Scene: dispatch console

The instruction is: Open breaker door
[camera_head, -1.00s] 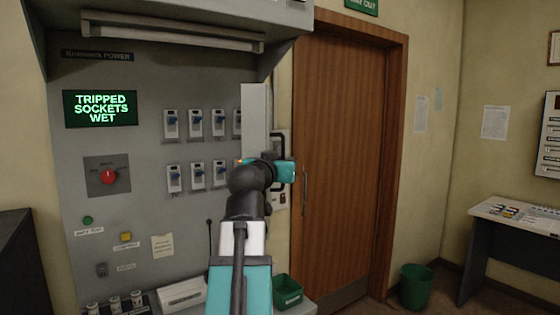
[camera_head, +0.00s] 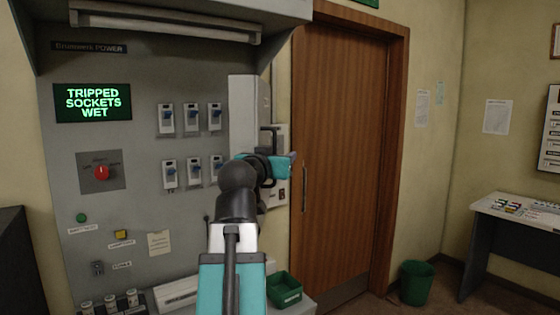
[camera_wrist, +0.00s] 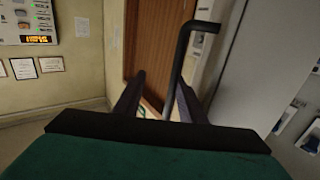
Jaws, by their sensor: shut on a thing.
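The breaker door (camera_head: 243,112) is a tall pale grey panel at the right side of the grey console. It stands out at an angle from the console, and its hinge is not clear to me. Its black bar handle (camera_head: 275,133) is on the right, and shows in the wrist view (camera_wrist: 181,65) as a bent rod running down between my fingers. My gripper (camera_head: 280,167), with teal parts, is shut on the handle; its dark fingers also show in the wrist view (camera_wrist: 160,103). My arm hides part of the door's lower end.
Several breaker switches (camera_head: 191,118) line the console left of the door. A green-lettered screen (camera_head: 92,102) reads "TRIPPED SOCKETS WET". A wooden door (camera_head: 340,150) stands close on the right. A green tray (camera_head: 284,290) sits below; a green bin (camera_head: 416,283) stands on the floor.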

